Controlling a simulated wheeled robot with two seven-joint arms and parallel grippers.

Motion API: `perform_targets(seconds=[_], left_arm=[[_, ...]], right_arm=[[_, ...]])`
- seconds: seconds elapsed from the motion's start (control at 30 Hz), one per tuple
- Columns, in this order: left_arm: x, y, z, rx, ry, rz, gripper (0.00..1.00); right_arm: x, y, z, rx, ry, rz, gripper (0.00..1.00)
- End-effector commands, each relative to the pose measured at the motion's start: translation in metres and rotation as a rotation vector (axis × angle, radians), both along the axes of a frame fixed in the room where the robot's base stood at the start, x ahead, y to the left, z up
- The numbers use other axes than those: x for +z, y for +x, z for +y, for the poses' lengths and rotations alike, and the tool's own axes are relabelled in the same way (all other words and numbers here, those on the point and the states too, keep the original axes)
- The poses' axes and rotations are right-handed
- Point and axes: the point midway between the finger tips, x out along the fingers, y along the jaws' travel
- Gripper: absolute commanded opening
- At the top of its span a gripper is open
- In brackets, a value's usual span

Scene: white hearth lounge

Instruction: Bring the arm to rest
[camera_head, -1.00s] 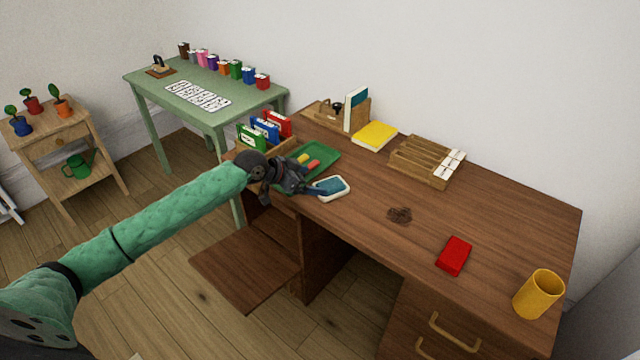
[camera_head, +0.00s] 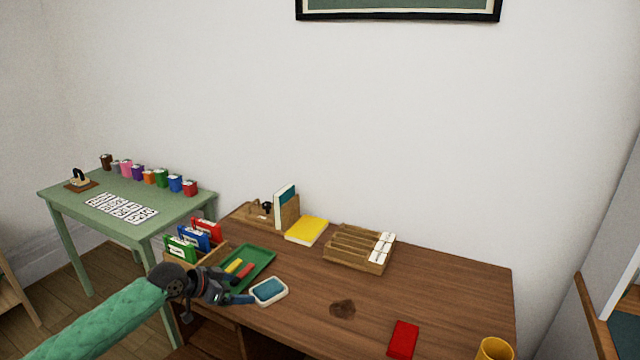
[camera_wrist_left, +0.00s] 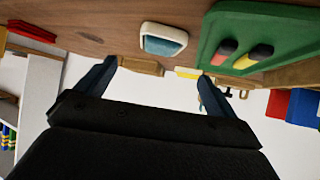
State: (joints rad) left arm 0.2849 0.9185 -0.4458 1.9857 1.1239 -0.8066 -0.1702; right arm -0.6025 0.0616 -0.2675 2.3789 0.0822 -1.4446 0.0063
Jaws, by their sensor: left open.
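My left arm (camera_head: 105,322) comes in from the lower left in the head view. Its gripper (camera_head: 243,298) is at the front left of the brown desk (camera_head: 440,290), beside a white-rimmed blue pad (camera_head: 269,290) and the green tray (camera_head: 262,257). In the left wrist view the two fingers of the gripper (camera_wrist_left: 155,85) are spread apart with nothing between them. The pad (camera_wrist_left: 163,40) and the tray (camera_wrist_left: 212,45) lie beyond the fingers. Whether the gripper touches the desk I cannot tell. My right gripper is out of view.
The desk also bears colored card boxes (camera_head: 195,238), a yellow book (camera_head: 307,230), a wooden rack (camera_head: 345,262), a red block (camera_head: 403,339) and a yellow cup (camera_head: 494,350). A green table (camera_head: 170,210) stands at the left.

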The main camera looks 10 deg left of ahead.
Motion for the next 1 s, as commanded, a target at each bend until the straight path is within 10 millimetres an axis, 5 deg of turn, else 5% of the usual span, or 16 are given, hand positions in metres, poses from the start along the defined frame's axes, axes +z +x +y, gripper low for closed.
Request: perform_targets(seconds=[0.2,0.43,0.77,1.0], left_arm=[[-0.019,-0.012,0.018,0.025,0.173,0.078,0.94],[-0.007,-0.023,0.032,0.081,0.392,0.068,0.94],[0.001,-0.057,0.001,0.199,0.534,0.047,0.94],[-0.022,-0.113,-0.035,0.293,0.539,0.094,0.94]], right_arm=[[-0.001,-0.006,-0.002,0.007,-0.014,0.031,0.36],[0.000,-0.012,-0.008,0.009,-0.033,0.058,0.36],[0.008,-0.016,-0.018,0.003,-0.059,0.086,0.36],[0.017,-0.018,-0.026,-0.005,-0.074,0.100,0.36]])
